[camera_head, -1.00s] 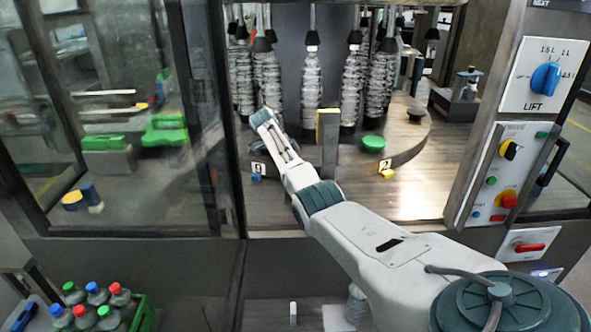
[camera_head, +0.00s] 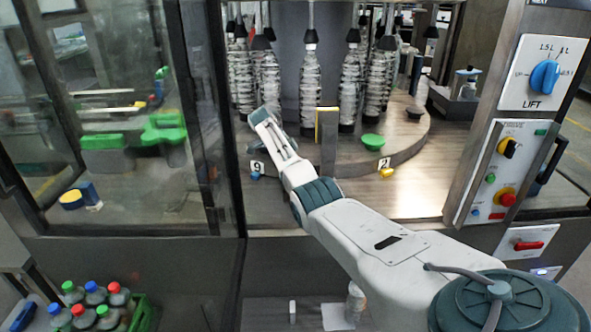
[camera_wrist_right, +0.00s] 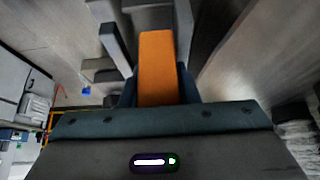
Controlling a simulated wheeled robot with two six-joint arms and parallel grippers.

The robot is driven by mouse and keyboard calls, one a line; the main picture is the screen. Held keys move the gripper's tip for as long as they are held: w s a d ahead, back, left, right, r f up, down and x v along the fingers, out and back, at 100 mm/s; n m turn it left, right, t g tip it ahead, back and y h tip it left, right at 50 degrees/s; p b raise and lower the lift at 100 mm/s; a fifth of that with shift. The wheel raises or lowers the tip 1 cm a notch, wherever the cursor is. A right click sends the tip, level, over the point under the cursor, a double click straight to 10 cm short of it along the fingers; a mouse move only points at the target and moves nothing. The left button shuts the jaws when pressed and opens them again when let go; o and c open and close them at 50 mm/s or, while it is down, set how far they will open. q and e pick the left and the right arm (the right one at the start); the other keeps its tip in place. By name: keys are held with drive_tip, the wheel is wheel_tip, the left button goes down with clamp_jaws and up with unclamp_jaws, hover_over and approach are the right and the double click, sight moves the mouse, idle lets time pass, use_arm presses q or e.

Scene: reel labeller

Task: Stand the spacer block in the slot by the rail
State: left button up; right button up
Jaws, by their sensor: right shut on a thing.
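The spacer block appears as an orange block (camera_wrist_right: 158,62) in the right wrist view. My right gripper (camera_wrist_right: 158,92) is shut on it, with dark fingers on both sides of its near end. Grey bars (camera_wrist_right: 113,46) lie close to the left of the block and a dark upright face lies to its right. I cannot tell which is the rail, or whether the block is in the slot. In the head view my right arm reaches into the machine; the fingertips and block are hidden there. My left gripper is not in view.
A grey post with a yellow edge (camera_head: 327,140) stands right of my wrist. Wrapped bottles (camera_head: 310,90) hang behind on the round table. A green cap (camera_head: 373,141) and a yellow piece (camera_head: 386,173) lie right. A control panel (camera_head: 502,170) stands at the right edge.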

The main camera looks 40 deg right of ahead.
drive_tip(key=shift+r, duration=0.15)
drive_tip(key=o, duration=1.1)
drive_tip(key=shift+w+a, duration=0.1)
drive_tip(key=shift+w+a+r+b, duration=0.1)
drive_tip(key=shift+w+r+b, duration=0.05)
drive_tip(key=shift+r+b, duration=0.2)
drive_tip(key=b+v, duration=0.3)
drive_tip(key=v, duration=0.7)
drive_tip(key=shift+b, duration=0.35)
